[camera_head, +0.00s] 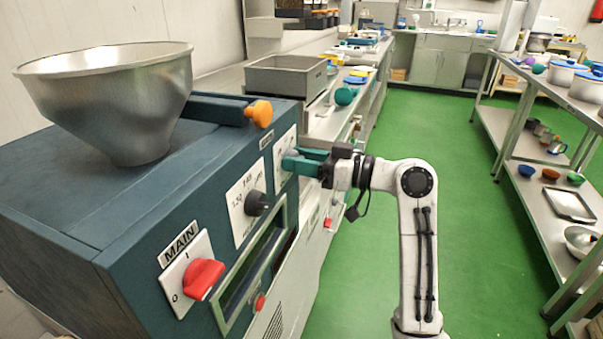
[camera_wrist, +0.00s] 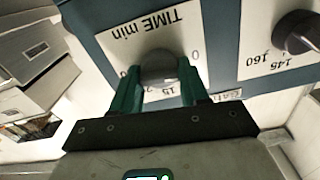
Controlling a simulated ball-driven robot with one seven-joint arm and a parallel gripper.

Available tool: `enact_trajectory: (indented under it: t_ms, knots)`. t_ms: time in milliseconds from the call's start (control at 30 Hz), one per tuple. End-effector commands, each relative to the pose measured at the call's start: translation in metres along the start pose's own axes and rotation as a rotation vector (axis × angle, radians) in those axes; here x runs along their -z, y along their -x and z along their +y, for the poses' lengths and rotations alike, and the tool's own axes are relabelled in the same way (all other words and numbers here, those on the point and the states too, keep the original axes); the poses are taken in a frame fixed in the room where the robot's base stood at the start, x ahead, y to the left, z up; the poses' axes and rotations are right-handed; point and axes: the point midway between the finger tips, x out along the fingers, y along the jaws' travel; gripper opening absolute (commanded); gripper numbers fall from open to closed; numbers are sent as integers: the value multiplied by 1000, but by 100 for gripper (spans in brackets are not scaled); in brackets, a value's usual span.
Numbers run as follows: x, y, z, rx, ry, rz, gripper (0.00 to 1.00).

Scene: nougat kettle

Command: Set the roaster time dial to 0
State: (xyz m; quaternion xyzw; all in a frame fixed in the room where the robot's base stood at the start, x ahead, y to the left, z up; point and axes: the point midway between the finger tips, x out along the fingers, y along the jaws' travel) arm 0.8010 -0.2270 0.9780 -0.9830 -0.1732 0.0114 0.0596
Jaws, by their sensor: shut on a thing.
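The roaster (camera_head: 150,215) is a dark teal machine on the left of the head view. Its time dial (camera_wrist: 160,66) is a grey knob on a white plate marked "TIME min" (camera_wrist: 150,38), which appears upside down in the wrist view. A 0 shows at the plate's right and a 15 below the knob. My gripper (camera_wrist: 160,85) has its green fingers on both sides of the knob, shut on it. In the head view my gripper (camera_head: 290,161) reaches the panel from the right and hides most of the dial. The knob's pointer is not clear.
A dark temperature knob (camera_head: 256,203) and a red MAIN switch (camera_head: 203,279) sit nearer on the same panel. A metal funnel (camera_head: 115,100) and an orange-ended handle (camera_head: 258,114) are on top. Green floor (camera_head: 345,255) is open to the right.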

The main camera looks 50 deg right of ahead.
Motion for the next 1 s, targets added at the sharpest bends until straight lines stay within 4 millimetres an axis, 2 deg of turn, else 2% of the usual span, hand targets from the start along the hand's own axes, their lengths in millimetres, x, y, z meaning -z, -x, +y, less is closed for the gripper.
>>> enact_trajectory:
  t_ms: [300,800,833,1000]
  knots:
    - [4,0,0,-5,123,10,14]
    - [6,0,0,-5,144,11,14]
    - [6,0,0,-4,144,11,45]
    - [4,0,0,-3,142,7,61]
